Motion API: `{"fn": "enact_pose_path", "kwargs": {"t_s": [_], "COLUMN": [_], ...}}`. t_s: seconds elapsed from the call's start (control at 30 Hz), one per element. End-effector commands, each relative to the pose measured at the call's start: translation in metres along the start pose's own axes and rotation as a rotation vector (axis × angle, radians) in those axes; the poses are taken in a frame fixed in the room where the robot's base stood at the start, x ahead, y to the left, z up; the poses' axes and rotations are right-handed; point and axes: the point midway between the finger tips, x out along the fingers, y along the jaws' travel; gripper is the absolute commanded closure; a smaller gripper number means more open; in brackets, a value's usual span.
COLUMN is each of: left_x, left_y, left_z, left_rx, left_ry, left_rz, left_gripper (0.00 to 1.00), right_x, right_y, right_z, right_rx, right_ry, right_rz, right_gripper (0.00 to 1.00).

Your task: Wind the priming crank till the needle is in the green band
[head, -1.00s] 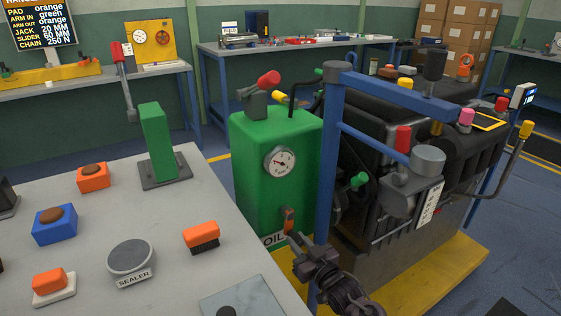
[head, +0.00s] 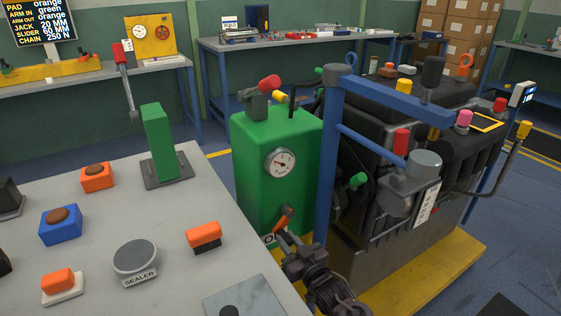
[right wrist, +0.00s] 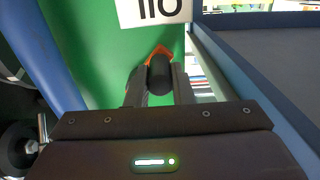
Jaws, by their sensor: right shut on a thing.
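The green oil tank (head: 258,190) stands beyond the grey table. A round white gauge (head: 280,163) with a dark needle is on its front; the needle points toward the left, and its coloured bands are too small to tell. The orange priming crank (head: 283,218) is low on the tank front, tilted. My right gripper (head: 282,238) is at the crank's lower end. In the right wrist view its fingers are shut on the black crank knob (right wrist: 159,74), with the orange crank arm (right wrist: 157,51) behind. The white OIL label (right wrist: 153,11) shows there. My left gripper is out of view.
A blue post (head: 327,170) rises just right of the tank, close to my right arm. A dark engine (head: 380,200) stands behind it on a yellow base (head: 440,268). The grey table (head: 120,215) at left holds orange blocks and a sealer pad.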

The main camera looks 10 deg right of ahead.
Motion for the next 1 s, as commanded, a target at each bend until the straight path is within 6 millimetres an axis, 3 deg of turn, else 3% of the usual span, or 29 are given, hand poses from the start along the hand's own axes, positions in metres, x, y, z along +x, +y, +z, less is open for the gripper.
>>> {"fn": "enact_pose_path", "kwargs": {"t_s": [0.03, 0.2, 0.6, 1.0], "left_x": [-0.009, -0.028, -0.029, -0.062], "left_y": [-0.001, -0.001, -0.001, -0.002], "left_z": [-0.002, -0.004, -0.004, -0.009], "left_rx": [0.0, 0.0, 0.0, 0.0], "left_ry": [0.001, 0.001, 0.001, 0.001], "left_rz": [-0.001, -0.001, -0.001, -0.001], "left_gripper": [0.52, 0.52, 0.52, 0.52], "right_x": [0.002, 0.002, 0.002, 0.001], "right_y": [0.002, -0.006, -0.008, -0.004], "right_z": [-0.018, -0.035, -0.033, -0.064], "right_rx": [-0.004, -0.003, -0.005, -0.005], "right_ry": [0.02, 0.021, 0.014, 0.008], "right_rz": [0.009, 0.011, 0.014, 0.014], "right_gripper": [1.0, 1.0, 1.0, 1.0]}}
